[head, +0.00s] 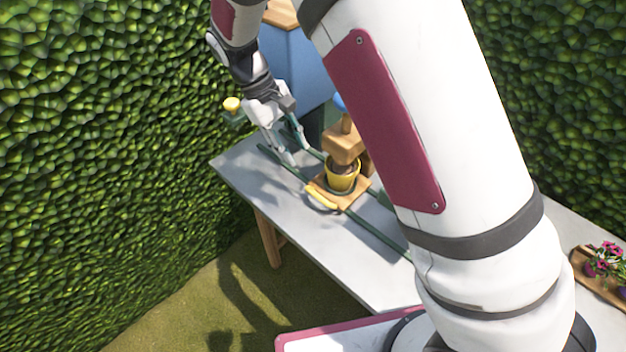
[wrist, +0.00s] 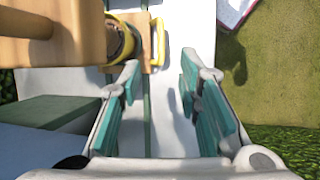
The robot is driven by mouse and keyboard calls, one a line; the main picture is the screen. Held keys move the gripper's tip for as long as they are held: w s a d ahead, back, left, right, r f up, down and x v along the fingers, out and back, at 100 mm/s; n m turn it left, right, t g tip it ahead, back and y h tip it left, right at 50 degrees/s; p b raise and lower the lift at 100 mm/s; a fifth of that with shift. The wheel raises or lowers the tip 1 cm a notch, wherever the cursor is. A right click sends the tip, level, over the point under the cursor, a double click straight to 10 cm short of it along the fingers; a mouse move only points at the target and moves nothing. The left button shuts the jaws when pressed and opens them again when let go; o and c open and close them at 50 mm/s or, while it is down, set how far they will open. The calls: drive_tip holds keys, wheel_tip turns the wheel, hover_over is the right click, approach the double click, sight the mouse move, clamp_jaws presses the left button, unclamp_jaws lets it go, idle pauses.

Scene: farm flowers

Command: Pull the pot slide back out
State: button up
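The pot slide (head: 356,194) is a small wooden board on dark green rails, with a yellow pot (head: 341,179) of dark soil on it. A yellow bar handle (head: 321,197) is along its near left edge. In the wrist view, the handle (wrist: 159,42) appears ahead of my fingertips, beside the pot (wrist: 128,40) and the slide's edge (wrist: 147,52). My gripper (head: 293,154) is above the table, up and left of the slide in the head view. In the wrist view, my gripper (wrist: 161,64) is open, with nothing between its teal-padded fingers.
A wooden block device (head: 344,146) stands over the pot. The green rails (head: 378,236) run along the grey table (head: 375,281). A blue cabinet (head: 292,68) is behind, and hedges (head: 90,150) border the place. A flower tray (head: 598,279) is at far right.

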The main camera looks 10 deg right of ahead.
sight(319, 196)
drive_tip(key=p+x, duration=0.1)
drive_tip(key=x, duration=0.6)
drive_tip(key=p+x, duration=0.1)
drive_tip(key=x, duration=0.6)
drive_tip(key=shift+a+f, duration=0.15)
drive_tip(key=shift+f, duration=0.2)
drive_tip(key=shift+c, duration=0.5)
clamp_jaws()
